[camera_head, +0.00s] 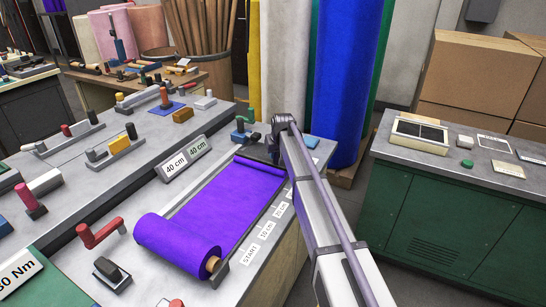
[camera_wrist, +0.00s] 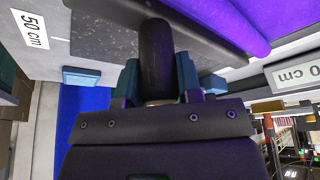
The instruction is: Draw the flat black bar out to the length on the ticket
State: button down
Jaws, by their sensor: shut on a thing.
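Purple felt (camera_head: 222,205) runs from its roll (camera_head: 180,243) at the near end of the bench to the far end. The flat black bar (camera_wrist: 215,28) lies along the felt's leading edge in the wrist view. My gripper (camera_wrist: 157,78) is shut on the bar's upright black handle (camera_wrist: 156,48), with a teal finger on each side. In the head view my gripper (camera_head: 277,140) is at the far end of the felt, partly hidden by my arm. The ticket stand (camera_head: 184,158) beside the felt reads 40 cm. A 50 cm mark (camera_wrist: 30,30) shows in the wrist view.
Length labels run along the felt's right side, from START (camera_head: 250,254) to 10 cm (camera_head: 267,231) and on; my arm covers some. A red-handled tool (camera_head: 100,233) stands left of the roll. Tall fabric rolls (camera_head: 345,75) stand behind the bench. A green cabinet (camera_head: 450,220) is at right.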

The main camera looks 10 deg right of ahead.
jog(key=shift+w+d, duration=0.4)
jog(key=shift+w, duration=0.15)
jog(key=shift+s, duration=0.1)
jog(key=c, duration=0.8)
grip_release()
jog(key=p+v, duration=1)
jog(key=shift+s+r, duration=0.1)
jog(key=shift+r, duration=0.3)
